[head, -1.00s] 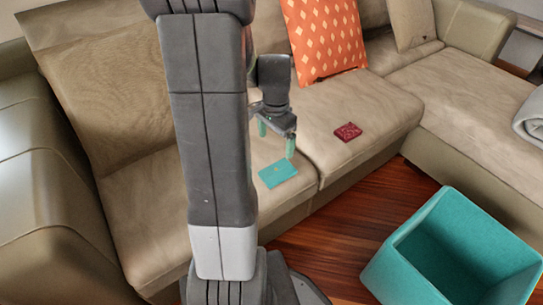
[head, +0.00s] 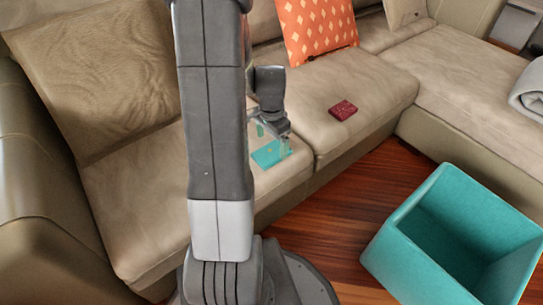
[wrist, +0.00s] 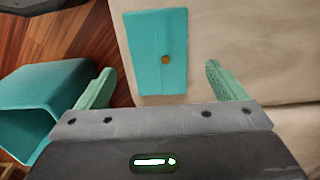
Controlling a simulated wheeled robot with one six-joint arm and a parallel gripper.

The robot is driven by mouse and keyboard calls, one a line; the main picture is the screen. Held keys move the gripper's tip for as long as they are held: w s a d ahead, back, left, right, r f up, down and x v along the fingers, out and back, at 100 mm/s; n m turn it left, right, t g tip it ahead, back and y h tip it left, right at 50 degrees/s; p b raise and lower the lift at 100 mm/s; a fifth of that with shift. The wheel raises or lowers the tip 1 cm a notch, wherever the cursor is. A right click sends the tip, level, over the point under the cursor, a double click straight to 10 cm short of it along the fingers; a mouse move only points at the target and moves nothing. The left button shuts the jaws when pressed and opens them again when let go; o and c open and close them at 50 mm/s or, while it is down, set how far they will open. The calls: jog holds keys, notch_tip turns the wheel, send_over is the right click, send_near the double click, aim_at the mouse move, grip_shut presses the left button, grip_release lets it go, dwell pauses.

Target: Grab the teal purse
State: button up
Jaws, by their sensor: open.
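The teal purse (head: 271,153) lies flat on the beige sofa seat, near its front edge. In the wrist view the purse (wrist: 157,50) is a teal rectangle with a small round brown-gold clasp, ahead of and between the fingertips. My gripper (head: 272,140) is open and empty, just above the purse in the head view. Its two green fingers also show in the wrist view (wrist: 160,78), spread on either side of the purse's near end. I cannot tell the exact height of the fingers over it.
A dark red wallet-like item (head: 343,110) lies on the seat to the right. An orange patterned pillow (head: 318,28) leans on the backrest. A large open teal bin (head: 400,240) stands on the wood floor (head: 345,185) at the right. The seat around the purse is clear.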

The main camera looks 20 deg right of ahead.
aim_at(271, 152)
notch_tip(271, 152, down, 4)
jog(key=shift+r+b, duration=0.1)
jog(key=shift+b, duration=0.65)
jog(key=c, duration=1.1)
